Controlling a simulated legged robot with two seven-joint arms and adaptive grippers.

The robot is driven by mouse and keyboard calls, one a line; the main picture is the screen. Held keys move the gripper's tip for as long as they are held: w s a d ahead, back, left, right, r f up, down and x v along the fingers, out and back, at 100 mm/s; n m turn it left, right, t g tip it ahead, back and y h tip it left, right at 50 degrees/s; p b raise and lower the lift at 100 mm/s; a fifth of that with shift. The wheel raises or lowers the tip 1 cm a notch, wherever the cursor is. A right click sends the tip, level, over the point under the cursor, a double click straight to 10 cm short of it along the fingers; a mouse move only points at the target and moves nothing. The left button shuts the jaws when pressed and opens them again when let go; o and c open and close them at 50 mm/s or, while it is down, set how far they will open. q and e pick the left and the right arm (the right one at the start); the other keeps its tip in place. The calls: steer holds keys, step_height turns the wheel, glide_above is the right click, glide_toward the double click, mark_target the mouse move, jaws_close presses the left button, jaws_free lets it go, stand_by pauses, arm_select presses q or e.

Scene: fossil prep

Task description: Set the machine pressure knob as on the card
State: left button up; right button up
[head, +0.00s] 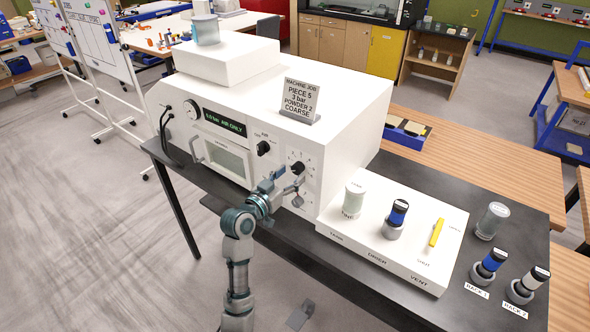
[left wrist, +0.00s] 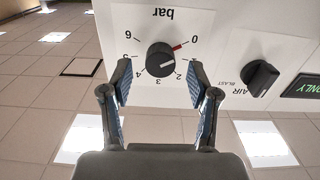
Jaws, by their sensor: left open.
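The job card (head: 299,98) on top of the white machine (head: 345,95) reads piece 5, 3 bar, powder 2, coarse. The black pressure knob (head: 298,168) is on the machine's front; in the left wrist view this knob (left wrist: 160,60) sits under an upside-down "bar" label with a scale from 0 to 6. A red mark lies between the knob and 0. The knob's pale line points to the right, around 1 to 2; its exact reading is unclear. My left gripper (head: 288,188) is open, its fingertips (left wrist: 158,84) on either side of the knob's lower part, apart from it.
Another black knob, labelled air (left wrist: 260,78), is close beside it, also in the head view (head: 264,148). A white board (head: 340,236) with a jar, a blue-and-black bottle and a yellow lever stands right of the machine. Racked bottles (head: 488,264) stand further right.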

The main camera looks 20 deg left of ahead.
arm_select(q)
steer(key=shift+x, duration=1.4)
jaws_close()
